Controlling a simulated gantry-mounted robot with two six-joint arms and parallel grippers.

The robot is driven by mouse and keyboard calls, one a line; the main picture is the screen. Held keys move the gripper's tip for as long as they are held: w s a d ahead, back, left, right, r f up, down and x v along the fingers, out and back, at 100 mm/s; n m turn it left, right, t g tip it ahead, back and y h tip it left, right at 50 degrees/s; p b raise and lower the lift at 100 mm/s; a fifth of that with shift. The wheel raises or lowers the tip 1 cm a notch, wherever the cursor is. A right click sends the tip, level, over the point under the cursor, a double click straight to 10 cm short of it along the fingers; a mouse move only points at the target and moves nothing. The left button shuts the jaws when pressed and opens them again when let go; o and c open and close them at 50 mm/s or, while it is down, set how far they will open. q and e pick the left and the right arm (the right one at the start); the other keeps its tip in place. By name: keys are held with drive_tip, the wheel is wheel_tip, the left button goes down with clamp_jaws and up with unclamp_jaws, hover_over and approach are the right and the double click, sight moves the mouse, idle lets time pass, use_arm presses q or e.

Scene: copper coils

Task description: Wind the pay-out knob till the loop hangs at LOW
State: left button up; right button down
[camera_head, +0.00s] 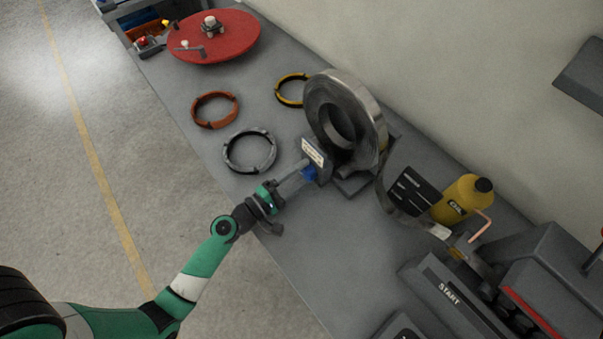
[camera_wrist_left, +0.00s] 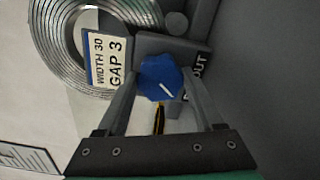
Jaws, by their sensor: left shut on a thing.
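The blue pay-out knob (camera_head: 309,174) sits on the grey block in front of the upright steel coil (camera_head: 372,107). My left gripper (camera_head: 302,177) reaches it from the lower left. In the left wrist view the knob (camera_wrist_left: 158,76) is between the two fingers of my left gripper (camera_wrist_left: 163,92), shut on it, with a white pointer line on its face. The steel strip loop (camera_head: 386,203) sags from the coil past a black marked board (camera_head: 413,188) towards the machine. The board's marks are too small to read. My right gripper is not in view.
Orange (camera_head: 213,124), grey (camera_head: 230,161) and yellow-black (camera_head: 280,97) rings lie left of the coil. A red turntable (camera_head: 235,48) is at the far end of the bench.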

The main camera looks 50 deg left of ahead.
use_arm(q)
drive_tip(key=o, duration=1.4)
drive_tip(key=shift+s, duration=0.15)
drive_tip(key=s, duration=0.7)
drive_tip(key=s+b, duration=0.1)
drive_tip(key=s, duration=0.3)
drive_tip(key=shift+a+f, duration=0.1)
drive_tip(key=shift+a, duration=0.15)
drive_tip(key=shift+s, duration=0.2)
